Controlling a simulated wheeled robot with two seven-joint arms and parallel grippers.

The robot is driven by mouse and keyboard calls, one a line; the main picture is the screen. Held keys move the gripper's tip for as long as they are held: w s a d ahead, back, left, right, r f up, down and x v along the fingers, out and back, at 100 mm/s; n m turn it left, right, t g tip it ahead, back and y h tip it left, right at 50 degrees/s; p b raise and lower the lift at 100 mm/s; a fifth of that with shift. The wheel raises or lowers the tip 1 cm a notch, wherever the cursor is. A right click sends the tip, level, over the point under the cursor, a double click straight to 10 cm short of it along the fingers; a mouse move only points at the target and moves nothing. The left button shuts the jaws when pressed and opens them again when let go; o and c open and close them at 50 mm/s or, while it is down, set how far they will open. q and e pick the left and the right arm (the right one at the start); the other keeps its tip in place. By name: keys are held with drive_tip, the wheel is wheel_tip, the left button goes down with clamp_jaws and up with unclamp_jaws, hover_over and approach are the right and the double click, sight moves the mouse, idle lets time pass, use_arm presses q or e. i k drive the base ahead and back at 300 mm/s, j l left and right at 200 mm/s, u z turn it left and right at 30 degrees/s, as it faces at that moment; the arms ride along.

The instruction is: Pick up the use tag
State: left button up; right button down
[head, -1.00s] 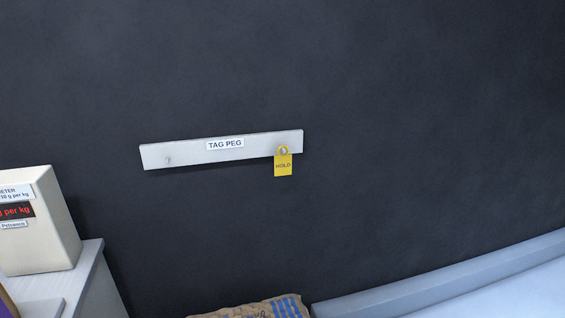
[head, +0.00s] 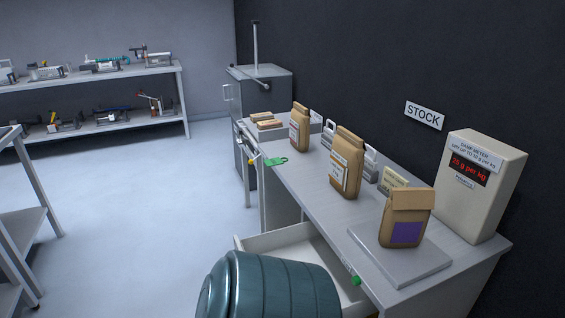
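A flat green tag (head: 276,161) lies at the left edge of the grey bench (head: 312,187), near its far part. It has a hole at one end; I cannot read any word on it, so I cannot confirm that it is the use tag. Neither of my grippers is in view.
Brown paper bags (head: 346,165) stand along the bench, one (head: 406,220) on a flat metal plate (head: 372,258). A damp meter (head: 480,185) reads 25 g per kg. An open drawer (head: 290,240) and a teal ribbed drum (head: 270,285) stand in front.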

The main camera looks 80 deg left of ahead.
sight(272, 161)
drive_tip(key=u, duration=2.7)
drive_tip(key=z, duration=0.4)
drive_tip(key=i+j+z, duration=0.2)
drive_tip(key=j+z, duration=0.2)
drive_tip(key=i+j+z, duration=0.15)
drive_tip(key=j+z, duration=0.25)
drive_tip(key=i+j+z, duration=0.1)
drive_tip(key=j, duration=0.4)
drive_tip(key=i+j, duration=0.15)
drive_tip(key=j, duration=0.35)
drive_tip(key=i+j+z, duration=0.15)
drive_tip(key=j, duration=0.9)
drive_tip(key=i+j+z, duration=0.15)
drive_tip(key=j, duration=0.4)
